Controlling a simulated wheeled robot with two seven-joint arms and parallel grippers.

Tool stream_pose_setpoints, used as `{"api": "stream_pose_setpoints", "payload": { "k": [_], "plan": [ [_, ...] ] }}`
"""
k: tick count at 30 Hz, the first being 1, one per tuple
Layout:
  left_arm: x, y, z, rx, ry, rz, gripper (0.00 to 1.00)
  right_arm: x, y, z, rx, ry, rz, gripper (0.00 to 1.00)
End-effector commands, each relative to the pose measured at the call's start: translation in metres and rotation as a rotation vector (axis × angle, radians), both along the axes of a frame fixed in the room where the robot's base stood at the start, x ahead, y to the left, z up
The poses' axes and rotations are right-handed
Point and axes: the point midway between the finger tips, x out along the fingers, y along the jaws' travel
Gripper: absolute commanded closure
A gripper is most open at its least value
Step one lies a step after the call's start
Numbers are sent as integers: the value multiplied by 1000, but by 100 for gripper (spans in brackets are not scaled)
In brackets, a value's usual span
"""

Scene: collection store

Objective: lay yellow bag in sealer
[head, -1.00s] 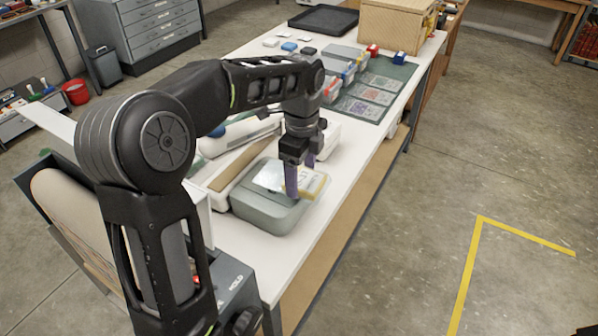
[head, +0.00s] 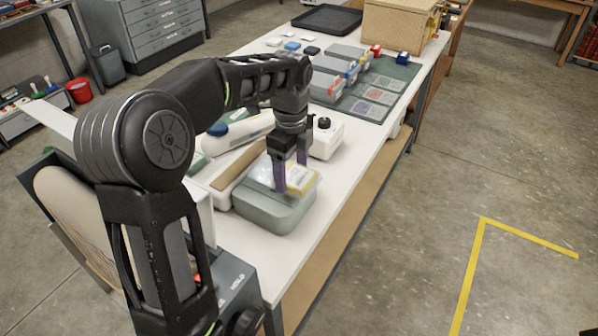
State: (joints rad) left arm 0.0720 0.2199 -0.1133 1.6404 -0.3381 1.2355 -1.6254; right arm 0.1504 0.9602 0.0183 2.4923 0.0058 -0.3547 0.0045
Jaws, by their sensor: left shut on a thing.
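My left gripper (head: 291,172) has purple fingers pointing down and is shut on a small bag with a yellow part (head: 301,181) and a clear part. The bag is over the grey-green tub (head: 272,214) at the table's near end; I cannot tell whether it touches the tub. A long white device with a brown strip (head: 238,174), which looks like the sealer, lies just left of the tub, partly hidden by my left arm. My right gripper is not in view.
A white box with a black knob (head: 325,138) stands behind the gripper. Grey bins (head: 327,88) and a green mat (head: 390,75) with several flat bags lie farther back. A black tray (head: 327,19) and a wicker box (head: 395,22) are at the far end.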

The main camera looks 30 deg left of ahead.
Motion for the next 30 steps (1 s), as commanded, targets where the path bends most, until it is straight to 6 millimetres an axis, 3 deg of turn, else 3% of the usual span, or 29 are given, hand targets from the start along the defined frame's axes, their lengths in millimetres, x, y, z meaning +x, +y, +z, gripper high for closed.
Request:
{"api": "stream_pose_setpoints", "payload": {
  "k": [18,30],
  "plan": [
    [-2,64,-18,0,1,1,76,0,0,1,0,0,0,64],
    [-2,84,-25,0,0,0,76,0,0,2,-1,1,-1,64]
  ]
}}
